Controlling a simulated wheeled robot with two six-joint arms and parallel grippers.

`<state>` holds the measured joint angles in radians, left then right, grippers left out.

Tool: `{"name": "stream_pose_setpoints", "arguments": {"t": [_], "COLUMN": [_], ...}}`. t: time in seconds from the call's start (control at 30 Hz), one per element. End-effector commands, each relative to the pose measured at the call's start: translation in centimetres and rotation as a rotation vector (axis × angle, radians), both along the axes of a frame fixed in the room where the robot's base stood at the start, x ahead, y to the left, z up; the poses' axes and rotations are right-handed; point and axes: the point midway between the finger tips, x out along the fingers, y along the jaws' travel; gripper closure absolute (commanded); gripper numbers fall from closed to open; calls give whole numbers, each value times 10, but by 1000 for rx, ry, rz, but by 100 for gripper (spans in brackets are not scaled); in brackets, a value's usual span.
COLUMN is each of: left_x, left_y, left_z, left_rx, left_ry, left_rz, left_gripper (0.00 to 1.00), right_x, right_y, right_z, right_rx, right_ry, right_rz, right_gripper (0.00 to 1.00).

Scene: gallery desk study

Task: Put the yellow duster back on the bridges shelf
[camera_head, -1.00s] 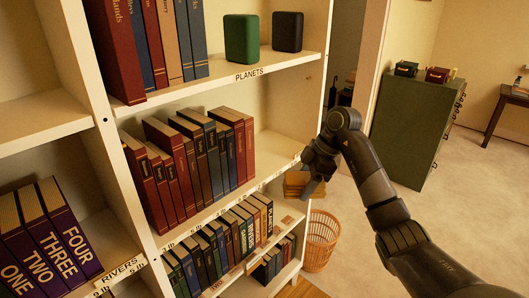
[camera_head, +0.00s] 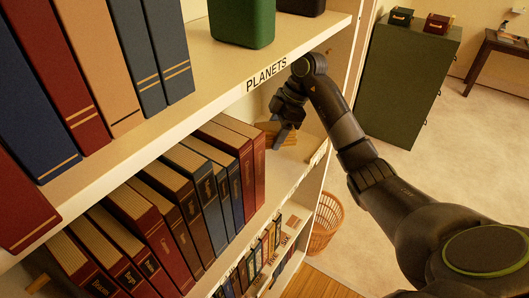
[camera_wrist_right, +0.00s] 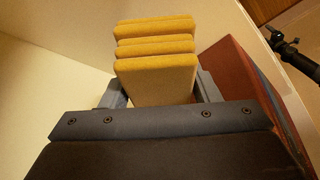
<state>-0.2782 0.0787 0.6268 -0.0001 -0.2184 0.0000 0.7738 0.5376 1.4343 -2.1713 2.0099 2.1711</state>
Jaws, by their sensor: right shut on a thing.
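The yellow duster (camera_head: 290,140) is in my right gripper (camera_head: 281,128). In the right wrist view the ribbed yellow duster (camera_wrist_right: 155,60) sits between the two fingers of the right gripper (camera_wrist_right: 160,88), which is shut on it. In the head view the gripper and duster are at the open right part of the middle shelf (camera_head: 270,212), below the PLANETS shelf and right of a row of books. I cannot tell whether the duster touches the shelf. The middle shelf's label (camera_head: 319,154) is too small to read. My left gripper is not in view.
Several dark red and blue books (camera_head: 185,200) fill the middle shelf left of the gripper. The PLANETS shelf (camera_head: 215,60), with a green box (camera_head: 242,22), lies just above. A wicker basket (camera_head: 325,220) stands on the floor. A green cabinet (camera_head: 408,90) stands behind.

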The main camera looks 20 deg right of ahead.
Motion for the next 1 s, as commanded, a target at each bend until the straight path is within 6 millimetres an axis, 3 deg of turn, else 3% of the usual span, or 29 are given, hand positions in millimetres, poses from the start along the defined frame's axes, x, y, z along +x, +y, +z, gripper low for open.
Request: {"name": "stream_pose_setpoints", "arguments": {"t": [0.23,0.5,0.67,0.77,1.0], "left_x": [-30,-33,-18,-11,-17], "left_y": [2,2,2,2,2], "left_z": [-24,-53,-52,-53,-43], "left_rx": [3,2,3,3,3], "left_ry": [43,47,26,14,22], "left_rz": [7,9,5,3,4], "left_gripper": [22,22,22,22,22], "right_x": [0,0,-1,-1,-1], "right_y": [0,0,0,0,0], "right_z": [-23,-51,-59,-75,-99], "right_rx": [0,0,1,1,1], "right_ry": [0,-1,2,4,0], "right_rz": [0,0,1,0,0], "right_gripper": [68,68,68,68,68]}}
